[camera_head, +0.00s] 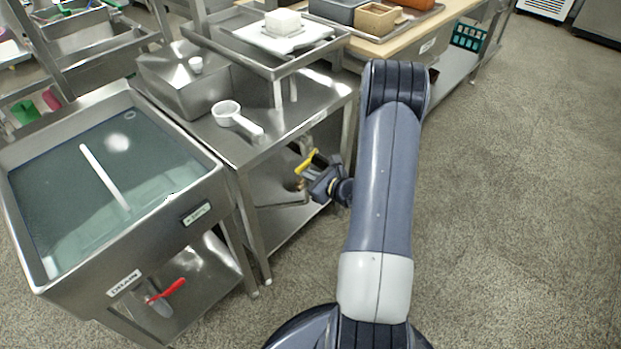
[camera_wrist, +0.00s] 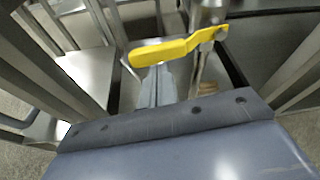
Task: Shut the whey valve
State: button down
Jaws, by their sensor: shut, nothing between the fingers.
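A valve with a yellow lever (camera_head: 307,163) is under the front edge of the steel table. In the wrist view the yellow lever (camera_wrist: 165,51) points left from a metal pipe fitting (camera_wrist: 208,14), across the far end of my fingers. My gripper (camera_head: 318,178) is at the lever, at the end of my downward-reaching arm. In the wrist view my gripper (camera_wrist: 157,82) is shut with nothing between its fingers. The fingertips are close to the lever's near side; I cannot tell whether they touch. I cannot read a whey label on this valve.
A steel basin (camera_head: 105,185) of liquid stands at left, with a red-handled valve (camera_head: 167,290) below its DRAIN label (camera_head: 124,282). A white ladle (camera_head: 236,117) lies on the steel table (camera_head: 272,130). Table legs and a lower shelf surround my gripper. Open floor (camera_head: 500,220) lies at right.

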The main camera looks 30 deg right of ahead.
dwell(0.3)
jog(key=shift+a+r+b, duration=0.15)
jog(key=shift+r+b, duration=0.3)
jog(key=shift+r, duration=0.65)
jog(key=shift+w, duration=0.1)
notch_tip(320, 180, down, 5)
jog(key=b, duration=0.5)
jog(key=p+v, duration=0.3)
jog(key=v, duration=0.7)
jog(key=shift+d, duration=0.25)
